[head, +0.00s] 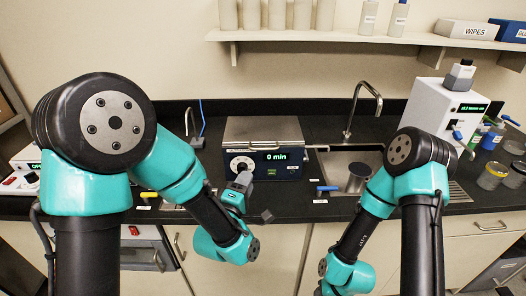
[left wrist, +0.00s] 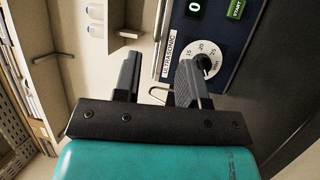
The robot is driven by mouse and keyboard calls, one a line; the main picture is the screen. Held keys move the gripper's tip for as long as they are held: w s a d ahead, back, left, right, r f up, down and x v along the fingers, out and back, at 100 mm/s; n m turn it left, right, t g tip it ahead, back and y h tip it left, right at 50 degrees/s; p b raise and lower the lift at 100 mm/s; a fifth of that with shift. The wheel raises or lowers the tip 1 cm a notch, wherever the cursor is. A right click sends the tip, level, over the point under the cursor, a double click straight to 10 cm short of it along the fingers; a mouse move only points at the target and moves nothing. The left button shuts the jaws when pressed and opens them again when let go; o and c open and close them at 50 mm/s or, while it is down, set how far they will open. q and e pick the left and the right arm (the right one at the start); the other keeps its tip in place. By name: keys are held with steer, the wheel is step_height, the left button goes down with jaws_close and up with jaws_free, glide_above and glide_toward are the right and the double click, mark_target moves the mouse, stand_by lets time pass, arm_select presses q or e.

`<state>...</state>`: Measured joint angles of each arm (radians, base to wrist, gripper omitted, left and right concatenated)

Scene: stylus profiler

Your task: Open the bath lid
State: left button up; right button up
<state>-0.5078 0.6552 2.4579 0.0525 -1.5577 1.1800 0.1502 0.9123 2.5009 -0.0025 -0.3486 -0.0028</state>
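The ultrasonic bath (head: 267,165) is a dark blue box on the black counter, with a dial and a display reading 0 min. Its flat grey lid (head: 262,130) lies level on top and looks closed. My left gripper (head: 256,198) is in front of the bath's lower left front, below the lid. In the left wrist view, its two fingers (left wrist: 160,68) are apart with nothing held. The bath's front panel and dial (left wrist: 204,66) show just beyond the right finger. My right arm reaches down at the lower right, and its gripper is out of the frame.
A white instrument (head: 441,112) stands further right. A shelf (head: 330,37) with bottles runs above. The counter's front edge is close to my left gripper.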

arm_select(q)
steer(key=x, duration=1.3)
steer(key=shift+w+d, duration=0.2)
steer(key=shift+w, duration=0.1)
steer(key=shift+r, duration=0.15)
steer(key=shift+c, duration=0.5)
jaws_close()
